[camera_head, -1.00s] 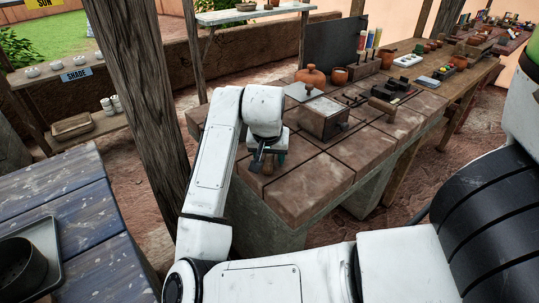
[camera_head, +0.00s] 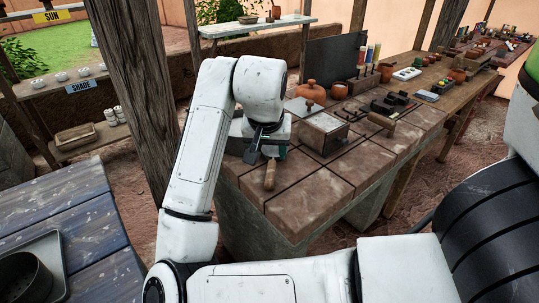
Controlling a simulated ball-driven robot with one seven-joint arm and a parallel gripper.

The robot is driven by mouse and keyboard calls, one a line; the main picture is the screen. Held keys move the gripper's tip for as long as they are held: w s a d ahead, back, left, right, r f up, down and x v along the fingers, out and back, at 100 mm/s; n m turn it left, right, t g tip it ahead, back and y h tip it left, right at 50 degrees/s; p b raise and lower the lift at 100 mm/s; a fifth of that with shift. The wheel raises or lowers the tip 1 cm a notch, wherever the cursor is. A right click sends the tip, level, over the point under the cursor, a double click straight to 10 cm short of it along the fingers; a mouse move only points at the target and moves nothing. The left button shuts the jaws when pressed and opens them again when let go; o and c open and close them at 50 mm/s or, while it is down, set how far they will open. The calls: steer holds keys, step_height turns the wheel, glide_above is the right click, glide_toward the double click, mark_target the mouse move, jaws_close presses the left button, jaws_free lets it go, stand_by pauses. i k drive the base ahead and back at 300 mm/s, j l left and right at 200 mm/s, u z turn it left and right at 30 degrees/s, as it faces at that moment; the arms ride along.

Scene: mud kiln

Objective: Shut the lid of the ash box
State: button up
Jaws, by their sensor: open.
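The ash box appears to be the small metal-sided box (camera_head: 322,138) on the tiled bench. A flat grey plate, perhaps its lid (camera_head: 299,107), shows at its back left, partly hidden by my arm. I cannot tell its exact angle. My gripper (camera_head: 264,152) is open, low over the bench just left of the box and apart from it. The wrist hides much of the fingers. A wooden-handled tool (camera_head: 270,176) shows just below the fingers; I cannot tell whether they touch it.
A lidded clay pot (camera_head: 311,92) stands behind the box, with a dark upright panel (camera_head: 335,63) farther back. A wooden-handled tool (camera_head: 381,124) and dark blocks lie to the right. The bench front (camera_head: 310,190) is clear. A wooden post (camera_head: 150,110) stands left of my arm.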

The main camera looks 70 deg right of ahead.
mark_target(301, 107)
steer(key=z, duration=1.5)
